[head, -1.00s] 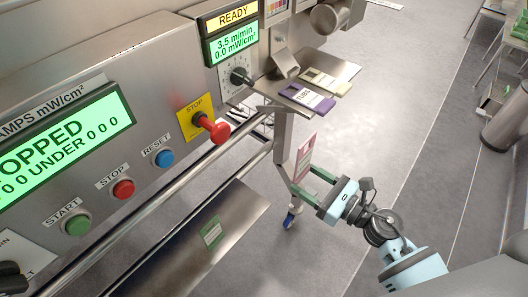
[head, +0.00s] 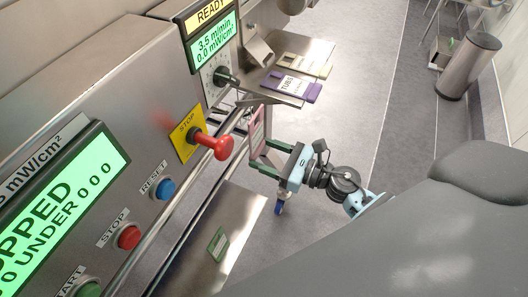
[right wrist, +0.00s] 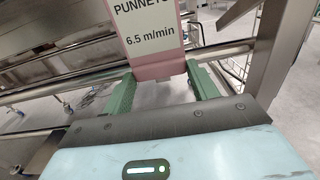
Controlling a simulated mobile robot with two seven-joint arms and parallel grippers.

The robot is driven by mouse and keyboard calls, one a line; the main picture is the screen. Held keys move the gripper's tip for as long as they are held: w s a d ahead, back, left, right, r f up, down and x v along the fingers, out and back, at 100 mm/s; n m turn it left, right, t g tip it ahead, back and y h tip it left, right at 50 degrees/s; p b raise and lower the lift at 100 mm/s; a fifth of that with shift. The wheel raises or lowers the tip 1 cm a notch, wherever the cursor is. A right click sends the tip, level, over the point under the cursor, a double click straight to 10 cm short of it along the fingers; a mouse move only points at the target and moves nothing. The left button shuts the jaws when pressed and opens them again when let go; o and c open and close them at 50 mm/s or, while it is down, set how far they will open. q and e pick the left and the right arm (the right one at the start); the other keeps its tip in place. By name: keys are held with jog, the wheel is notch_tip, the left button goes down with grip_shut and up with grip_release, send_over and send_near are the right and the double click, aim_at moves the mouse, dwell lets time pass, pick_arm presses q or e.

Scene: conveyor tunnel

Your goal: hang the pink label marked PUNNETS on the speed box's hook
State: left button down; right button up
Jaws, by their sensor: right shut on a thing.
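The pink label (head: 257,130) is held upright by my right gripper (head: 263,150), beyond the red stop knob. In the right wrist view the label (right wrist: 153,68) reads PUNNETS and 6.5 m/min, and its lower edge sits between the green fingers of the right gripper (right wrist: 162,80). The label's top is cut off there. The speed box (head: 211,48), with a READY display and a black dial, is up and to the left of the label in the head view. I cannot make out its hook. My left gripper is not in view.
A steel shelf (head: 262,88) by the speed box holds a purple TUBS label (head: 290,86) and a pale yellow-green label (head: 306,63). The red stop knob (head: 212,143) sticks out near the rail. A green tag (head: 217,243) is on the lower steel panel.

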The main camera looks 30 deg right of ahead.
aim_at(253, 150)
jog(key=shift+w+a, duration=0.2)
jog(key=shift+w, duration=0.1)
jog(key=shift+p+x, duration=0.3)
jog(key=shift+x, duration=1.05)
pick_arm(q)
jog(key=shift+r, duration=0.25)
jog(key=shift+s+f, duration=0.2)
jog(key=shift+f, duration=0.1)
pick_arm(e)
jog(key=shift+w+a, duration=0.1)
